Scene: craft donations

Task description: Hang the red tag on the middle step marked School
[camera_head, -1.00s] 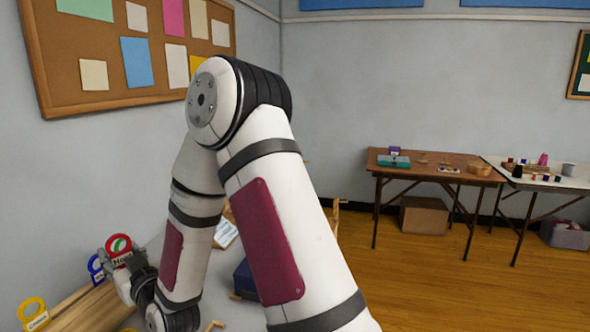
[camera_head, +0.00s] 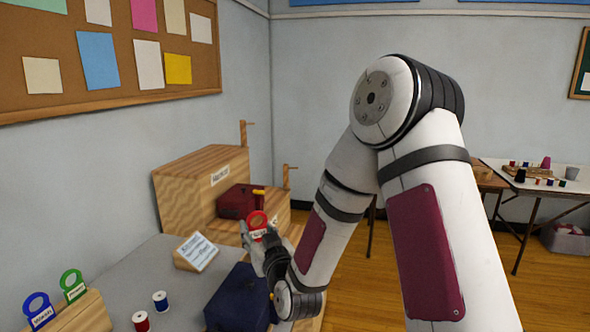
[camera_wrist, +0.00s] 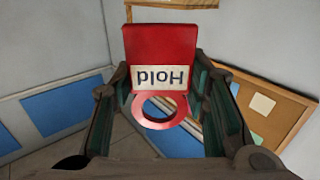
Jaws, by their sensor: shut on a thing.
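The red tag (camera_head: 257,222) has a ring at one end and is held up in my gripper (camera_head: 262,243). The wrist view shows the same red tag (camera_wrist: 158,62) between the fingers, its white label reading "Hold" upside down. A wooden stepped stand (camera_head: 180,190) is behind the gripper, with posts bearing short pegs at its right side. The top step has a label I cannot read clearly. A dark red case (camera_head: 236,202) sits on the step below. The gripper and tag are in front of this step in the picture; no School label is readable.
A dark blue case (camera_head: 238,298) is close below my gripper. A small card stand (camera_head: 196,252) and two thread spools (camera_head: 160,300) are on the grey surface. Blue (camera_head: 38,308) and green (camera_head: 72,284) tags stand in a wooden rack at lower left.

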